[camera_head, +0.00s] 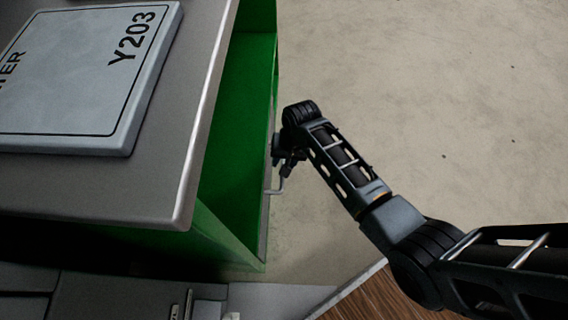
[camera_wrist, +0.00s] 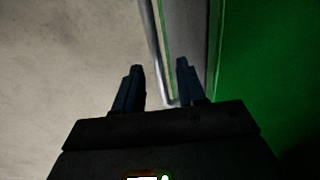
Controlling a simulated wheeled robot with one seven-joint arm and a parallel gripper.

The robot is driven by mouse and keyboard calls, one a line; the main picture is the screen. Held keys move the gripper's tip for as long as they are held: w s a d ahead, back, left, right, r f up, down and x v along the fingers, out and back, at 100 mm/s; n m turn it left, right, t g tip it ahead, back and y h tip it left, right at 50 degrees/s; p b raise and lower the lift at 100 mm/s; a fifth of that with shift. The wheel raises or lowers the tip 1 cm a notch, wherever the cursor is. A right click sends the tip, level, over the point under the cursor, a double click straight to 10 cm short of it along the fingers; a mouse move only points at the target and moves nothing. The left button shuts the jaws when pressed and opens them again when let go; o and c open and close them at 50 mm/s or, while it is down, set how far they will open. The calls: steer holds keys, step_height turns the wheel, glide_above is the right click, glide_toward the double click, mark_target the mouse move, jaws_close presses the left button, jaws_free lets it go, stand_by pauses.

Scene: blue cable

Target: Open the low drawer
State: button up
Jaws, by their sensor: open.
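The low drawer (camera_head: 235,150) is green inside and stands pulled out from under the grey worktop in the head view. Its green inner side also fills the right of the wrist view (camera_wrist: 270,80). A thin metal bar handle (camera_head: 277,186) sticks out from the drawer's front edge. My gripper (camera_head: 283,165) is at the drawer front, by the handle. In the wrist view its two fingers (camera_wrist: 158,85) are apart, with the metal handle bar (camera_wrist: 157,50) and front panel edge running between them. I cannot tell whether the fingers touch the handle.
The grey worktop (camera_head: 120,190) overhangs the drawer and bears a white panel marked Y203 (camera_head: 75,95). Bare concrete floor (camera_head: 430,90) lies clear to the right. A wooden surface (camera_head: 375,300) shows at the bottom, beside grey cabinet parts (camera_head: 120,298).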

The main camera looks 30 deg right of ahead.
steer(key=shift+s+f, duration=0.15)
steer(key=shift+f, duration=0.75)
steer(key=shift+c, duration=0.3)
jaws_close()
